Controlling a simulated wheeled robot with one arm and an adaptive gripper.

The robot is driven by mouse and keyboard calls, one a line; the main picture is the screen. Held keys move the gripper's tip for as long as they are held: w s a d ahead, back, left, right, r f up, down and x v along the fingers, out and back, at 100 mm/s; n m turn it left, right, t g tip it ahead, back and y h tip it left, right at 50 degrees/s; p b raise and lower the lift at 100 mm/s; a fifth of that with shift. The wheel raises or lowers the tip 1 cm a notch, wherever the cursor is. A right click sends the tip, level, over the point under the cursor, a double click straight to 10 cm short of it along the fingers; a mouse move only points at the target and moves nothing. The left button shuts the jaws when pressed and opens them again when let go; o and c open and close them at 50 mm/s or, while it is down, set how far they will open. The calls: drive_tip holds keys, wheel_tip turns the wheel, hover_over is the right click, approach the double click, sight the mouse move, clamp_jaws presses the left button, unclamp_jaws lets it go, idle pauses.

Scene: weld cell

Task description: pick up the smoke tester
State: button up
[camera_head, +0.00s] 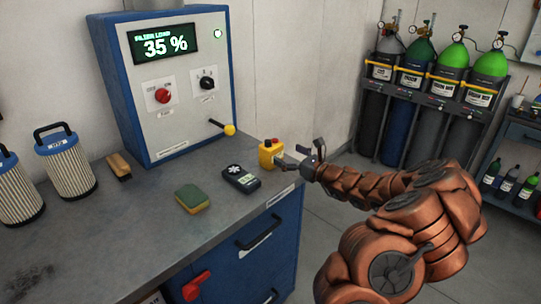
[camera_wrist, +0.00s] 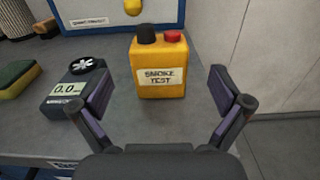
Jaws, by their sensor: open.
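The smoke tester is a small yellow box (camera_wrist: 161,88) with a "SMOKE TEST" label, a black knob and a red button on top. It stands upright on the grey workbench, near its right end; in the head view it (camera_head: 268,150) is just left of my gripper. My gripper (camera_wrist: 161,97) is open, its two fingers spread to either side of the box in the wrist view. In the head view my gripper (camera_head: 298,155) reaches in from the right. I see no contact between the fingers and the box.
A dark handheld meter (camera_head: 241,179) lies left of the smoke tester, close to the left finger in the wrist view. A sponge (camera_head: 192,199), a brush (camera_head: 119,166) and filter cartridges (camera_head: 66,164) are farther left. A blue-framed control box (camera_head: 180,100) stands behind. Gas cylinders (camera_head: 410,90) stand right.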

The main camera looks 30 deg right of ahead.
sight(277, 148)
drive_tip(key=shift+p+x, duration=0.55)
drive_tip(key=shift+x, duration=1.1)
drive_tip(key=shift+p+x, duration=0.75)
drive_tip(key=shift+x, duration=1.4)
drive_tip(key=shift+r, duration=0.2)
drive_tip(key=shift+c, duration=0.2)
drive_tip(key=c, duration=1.5)
drive_tip(key=shift+c, duration=0.6)
drive_tip(key=shift+r, duration=0.15)
